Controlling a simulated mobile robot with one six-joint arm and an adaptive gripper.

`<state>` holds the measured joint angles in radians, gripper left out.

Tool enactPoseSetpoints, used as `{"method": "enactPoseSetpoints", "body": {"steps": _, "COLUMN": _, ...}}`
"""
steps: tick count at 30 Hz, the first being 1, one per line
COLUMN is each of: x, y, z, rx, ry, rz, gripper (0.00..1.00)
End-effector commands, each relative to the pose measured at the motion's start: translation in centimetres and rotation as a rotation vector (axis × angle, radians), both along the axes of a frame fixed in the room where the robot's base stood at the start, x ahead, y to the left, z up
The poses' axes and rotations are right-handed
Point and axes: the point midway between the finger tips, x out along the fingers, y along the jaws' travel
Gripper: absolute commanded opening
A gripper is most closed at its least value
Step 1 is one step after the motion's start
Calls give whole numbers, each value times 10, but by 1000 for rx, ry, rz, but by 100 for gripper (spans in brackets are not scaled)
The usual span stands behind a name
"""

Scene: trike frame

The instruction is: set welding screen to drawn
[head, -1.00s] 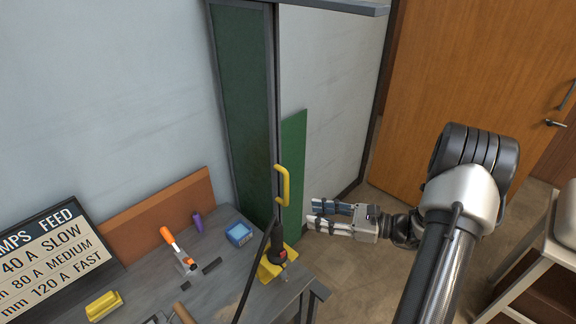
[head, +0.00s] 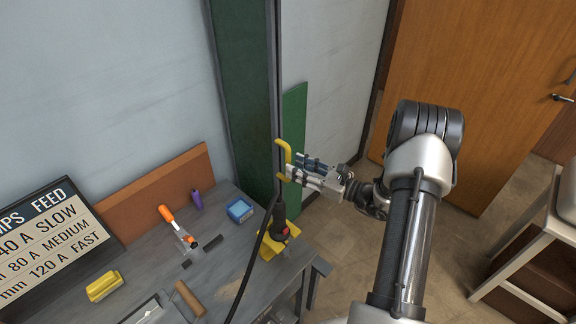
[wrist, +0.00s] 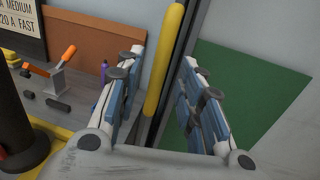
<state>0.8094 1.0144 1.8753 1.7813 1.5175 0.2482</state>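The welding screen (head: 243,85) is a dark green panel in a dark frame behind the bench, against the wall. Its yellow handle (head: 287,152) stands upright on the frame's right edge. In the wrist view the handle (wrist: 163,62) runs up between my two fingers, toward the far side of the gap. I cannot tell whether a finger touches the handle.
A green board (head: 294,125) leans right of the screen.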

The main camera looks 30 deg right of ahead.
Motion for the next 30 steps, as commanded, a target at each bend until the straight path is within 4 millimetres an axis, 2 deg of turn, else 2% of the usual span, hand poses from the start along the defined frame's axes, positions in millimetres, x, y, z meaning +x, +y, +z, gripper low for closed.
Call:
{"method": "enactPoseSetpoints", "body": {"steps": 3, "x": 17, "y": 12, "z": -1, "rx": -1, "ry": 0, "rz": 4, "gripper": 35}}
{"method": "enactPoseSetpoints", "body": {"steps": 7, "x": 29, "y": 18, "z": -1, "rx": -1, "ry": -1, "rz": 2, "gripper": 35}}
{"method": "enactPoseSetpoints", "body": {"steps": 19, "x": 35, "y": 21, "z": 0, "rx": 0, "ry": 0, "rz": 0, "gripper": 35}}
{"method": "enactPoseSetpoints", "body": {"steps": 30, "x": 35, "y": 21, "z": 0, "rx": 0, "ry": 0, "rz": 0, "gripper": 10}}
